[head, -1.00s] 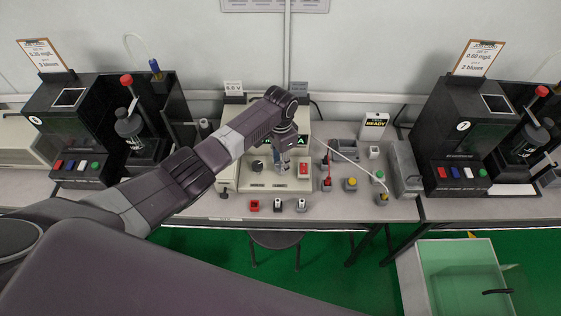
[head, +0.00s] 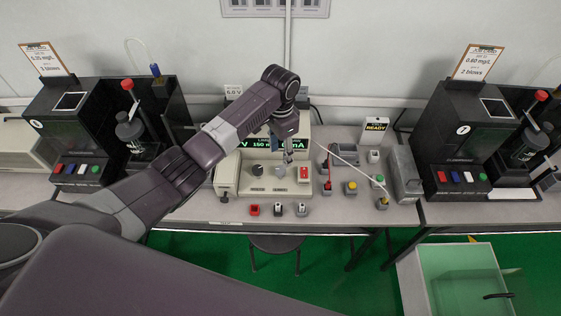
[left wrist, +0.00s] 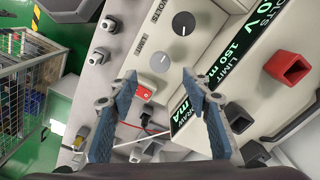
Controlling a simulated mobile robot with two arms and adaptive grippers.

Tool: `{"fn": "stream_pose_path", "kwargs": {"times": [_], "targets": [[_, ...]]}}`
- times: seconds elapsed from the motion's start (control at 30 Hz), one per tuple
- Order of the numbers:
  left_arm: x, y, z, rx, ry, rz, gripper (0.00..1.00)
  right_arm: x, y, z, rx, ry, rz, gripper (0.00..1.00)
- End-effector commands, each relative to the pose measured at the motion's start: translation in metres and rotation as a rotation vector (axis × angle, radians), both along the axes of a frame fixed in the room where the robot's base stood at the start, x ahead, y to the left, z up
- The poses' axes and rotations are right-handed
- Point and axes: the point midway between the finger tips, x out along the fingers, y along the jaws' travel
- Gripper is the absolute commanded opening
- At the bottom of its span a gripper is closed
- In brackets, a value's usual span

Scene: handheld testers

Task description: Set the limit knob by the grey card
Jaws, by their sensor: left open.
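The bench supply (head: 228,174) stands mid-table with a green-lit display (head: 258,145) that reads 150 m for the limit. My right gripper is out of view.
A red switch (left wrist: 146,90) is close to the limit knob. Red and white leads and small coloured-button boxes (head: 350,187) lie right of the supply. Dark testers stand left (head: 80,140) and right (head: 465,140). Three small sockets (head: 278,209) line the front edge.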

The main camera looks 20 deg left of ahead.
Motion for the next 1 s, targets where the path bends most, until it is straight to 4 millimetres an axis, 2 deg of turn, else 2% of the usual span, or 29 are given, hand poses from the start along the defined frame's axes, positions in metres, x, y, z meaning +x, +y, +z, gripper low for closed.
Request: {"fn": "stream_pose_path", "kwargs": {"times": [0.1,0.33,0.87,1.0], "targets": [[0.001,0.001,0.023,0.000,-0.004,-0.001,0.44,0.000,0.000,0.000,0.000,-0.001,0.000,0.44],[0.000,0.001,0.044,0.001,-0.001,0.001,0.44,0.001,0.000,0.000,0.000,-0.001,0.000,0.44],[0.000,0.000,0.046,0.001,-0.001,0.000,0.44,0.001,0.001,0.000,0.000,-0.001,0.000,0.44],[-0.009,-0.005,0.036,-0.008,-0.002,-0.002,0.44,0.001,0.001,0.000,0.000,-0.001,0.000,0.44]]}}
